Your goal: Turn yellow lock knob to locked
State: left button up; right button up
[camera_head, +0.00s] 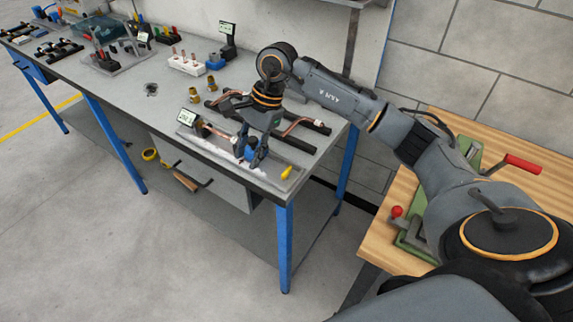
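A small yellow part (287,172), which looks like the yellow lock knob, stands near the front right corner of the grey bench. Whether it is in the locked position is too small to tell. My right gripper (251,157) points down over the front of the bench, left of the yellow part and apart from it. Its dark fingers are at either side of a small blue part (250,153). I cannot tell if they grip it. A copper tube (212,129) shows left of the gripper, with more copper (299,123) to its right. My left gripper is not in view.
Brass fittings (196,87) and a white block with copper pieces (187,66) lie behind. Dark rails (293,141) lie at the right. A wooden table (377,247) with a green, red-handled device is beside the bench.

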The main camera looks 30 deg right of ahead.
aim_at(287, 170)
jog(key=d+r+h, duration=0.3)
jog(key=d+h, duration=0.1)
jog(key=d, duration=0.6)
jog(key=shift+g, duration=0.3)
jog(key=f+p, duration=0.1)
jog(key=f, duration=0.3)
jog(key=f+p, duration=0.1)
jog(key=f, duration=0.3)
jog(key=f+p, duration=0.2)
jog(key=f, duration=0.2)
jog(key=shift+s+a, duration=0.1)
jog(key=shift+s, duration=0.3)
jog(key=shift+f, duration=0.8)
jog(key=shift+c, duration=0.4)
grip_shut()
